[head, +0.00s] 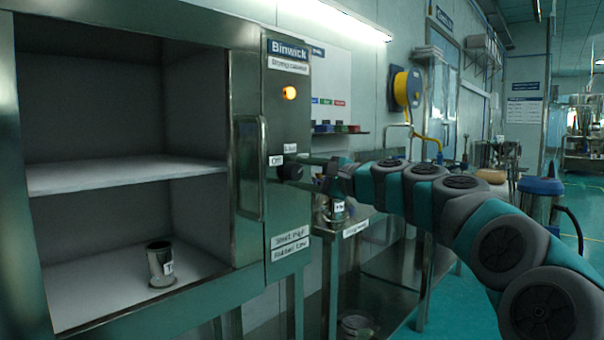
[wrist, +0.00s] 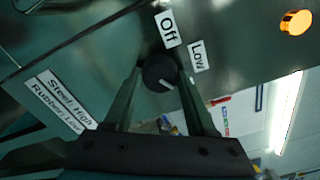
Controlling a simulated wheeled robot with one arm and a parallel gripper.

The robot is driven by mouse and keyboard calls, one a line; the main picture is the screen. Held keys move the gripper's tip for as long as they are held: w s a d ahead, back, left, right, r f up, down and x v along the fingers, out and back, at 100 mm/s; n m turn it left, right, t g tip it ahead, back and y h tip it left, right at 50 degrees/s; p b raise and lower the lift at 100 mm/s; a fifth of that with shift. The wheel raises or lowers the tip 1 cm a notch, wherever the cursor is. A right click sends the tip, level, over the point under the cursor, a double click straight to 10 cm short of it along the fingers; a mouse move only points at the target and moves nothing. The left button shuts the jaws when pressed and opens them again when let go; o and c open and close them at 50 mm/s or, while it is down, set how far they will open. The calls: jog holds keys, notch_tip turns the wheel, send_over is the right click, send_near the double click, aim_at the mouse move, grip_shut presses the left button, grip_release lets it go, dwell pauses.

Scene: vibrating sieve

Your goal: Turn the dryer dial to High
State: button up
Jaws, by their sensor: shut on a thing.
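The dryer dial (wrist: 158,68) is a round black knob on the cabinet's front panel; it also shows in the head view (head: 291,171). My gripper (wrist: 161,75) is shut on the dial, with one finger on each side of it. In the head view my gripper (head: 303,171) reaches the panel from the right. The dial's white mark points to the lower right in the wrist view, away from the Off label (wrist: 167,28) and below the Low label (wrist: 198,56). No High label beside the dial is visible; my right finger covers part of that area.
The drying cabinet (head: 246,48) is open-fronted, with a metal cup (head: 160,263) on its floor. An orange lamp (head: 289,93) glows above the dial. A plate reading Steel High, Rubber Low (head: 290,243) is below it.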

jog(key=shift+m, duration=0.4)
jog(key=o, duration=1.4)
jog(key=shift+d, duration=0.1)
jog(key=b+v, duration=0.1)
jog(key=v, duration=0.6)
jog(key=shift+s+d, duration=0.2)
jog(key=shift+d, duration=0.05)
